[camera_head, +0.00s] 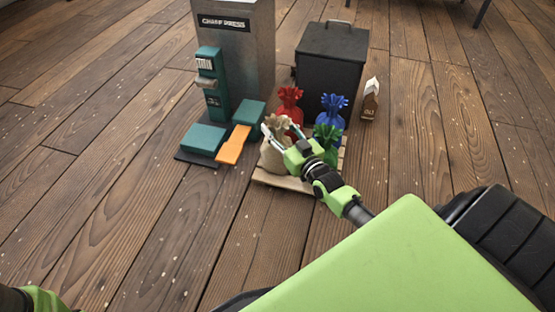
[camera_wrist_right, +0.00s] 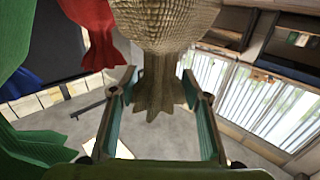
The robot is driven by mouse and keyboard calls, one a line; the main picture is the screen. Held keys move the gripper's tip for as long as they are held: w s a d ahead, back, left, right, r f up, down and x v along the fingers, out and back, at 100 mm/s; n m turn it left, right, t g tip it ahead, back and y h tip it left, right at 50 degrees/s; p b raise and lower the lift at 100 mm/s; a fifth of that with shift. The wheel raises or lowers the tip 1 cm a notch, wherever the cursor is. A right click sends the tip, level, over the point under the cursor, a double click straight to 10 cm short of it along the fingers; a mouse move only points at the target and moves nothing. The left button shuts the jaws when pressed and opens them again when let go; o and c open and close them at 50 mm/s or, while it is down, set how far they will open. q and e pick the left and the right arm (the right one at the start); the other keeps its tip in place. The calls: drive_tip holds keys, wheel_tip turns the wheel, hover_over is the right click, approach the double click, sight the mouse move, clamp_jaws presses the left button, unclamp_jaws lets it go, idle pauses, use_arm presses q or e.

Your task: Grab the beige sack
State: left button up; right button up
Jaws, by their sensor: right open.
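The beige sack (camera_head: 273,157) stands at the front left of a low wooden pallet (camera_head: 285,183), its tied neck up. My right gripper (camera_head: 281,131) is at the sack's top, with its jaws open. In the right wrist view, which shows the scene upside down, the sack's ruffled neck (camera_wrist_right: 157,85) lies between the two spread fingers of the right gripper (camera_wrist_right: 159,78). Gaps show between the neck and both fingers. The gripper hides part of the sack's right side in the head view.
Red (camera_head: 289,103), blue (camera_head: 331,108) and green (camera_head: 328,136) sacks stand close by on the pallet. Behind are a dark bin (camera_head: 330,60) and a small carton (camera_head: 370,100). A teal machine (camera_head: 212,90) with an orange piece (camera_head: 233,145) stands left. The front-left floor is clear.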

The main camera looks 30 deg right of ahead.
drive_tip(key=shift+w, duration=0.2)
clamp_jaws()
drive_tip(key=shift+w+r, duration=0.1)
drive_tip(key=shift+r, duration=0.15)
